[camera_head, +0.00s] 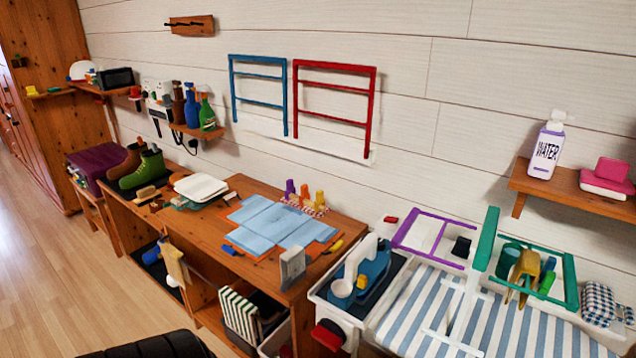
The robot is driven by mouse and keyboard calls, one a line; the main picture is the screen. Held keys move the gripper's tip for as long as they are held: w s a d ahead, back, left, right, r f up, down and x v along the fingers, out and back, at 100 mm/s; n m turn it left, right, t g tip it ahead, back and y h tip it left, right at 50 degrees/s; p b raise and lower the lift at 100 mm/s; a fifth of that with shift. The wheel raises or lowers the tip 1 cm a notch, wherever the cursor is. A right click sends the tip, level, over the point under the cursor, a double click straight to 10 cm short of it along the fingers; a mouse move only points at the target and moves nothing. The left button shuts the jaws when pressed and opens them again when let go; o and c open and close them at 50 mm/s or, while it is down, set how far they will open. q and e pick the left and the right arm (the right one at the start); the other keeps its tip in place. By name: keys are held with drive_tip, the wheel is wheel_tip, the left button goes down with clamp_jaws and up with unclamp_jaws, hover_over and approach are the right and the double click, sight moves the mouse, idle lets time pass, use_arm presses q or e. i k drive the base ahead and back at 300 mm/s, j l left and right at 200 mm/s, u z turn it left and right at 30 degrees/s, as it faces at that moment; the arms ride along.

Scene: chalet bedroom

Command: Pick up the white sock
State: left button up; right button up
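I cannot pick out a white sock with certainty. A flat white item (201,187) lies on the left part of the wooden desk (345,225); its shape does not let me tell whether it is cloth. A small pale upright piece (292,268) stands at the desk's front right corner. Neither of my grippers shows in this view.
Blue sheets (270,222) and small coloured pieces cover the desk's middle. Boots (145,168) stand left of it. Floor (75,270) at left is clear.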

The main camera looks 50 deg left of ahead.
sight(293, 261)
drive_tip(key=u, duration=1.8)
drive_tip(key=z, duration=0.35)
drive_tip(key=i+j+z, duration=0.1)
drive_tip(key=j+z, duration=0.15)
drive_tip(key=z, duration=0.2)
drive_tip(key=j+z, duration=0.25)
drive_tip(key=z, duration=0.15)
drive_tip(key=j+z, duration=0.3)
drive_tip(key=z, duration=0.15)
drive_tip(key=j+z, duration=0.3)
drive_tip(key=z, duration=0.15)
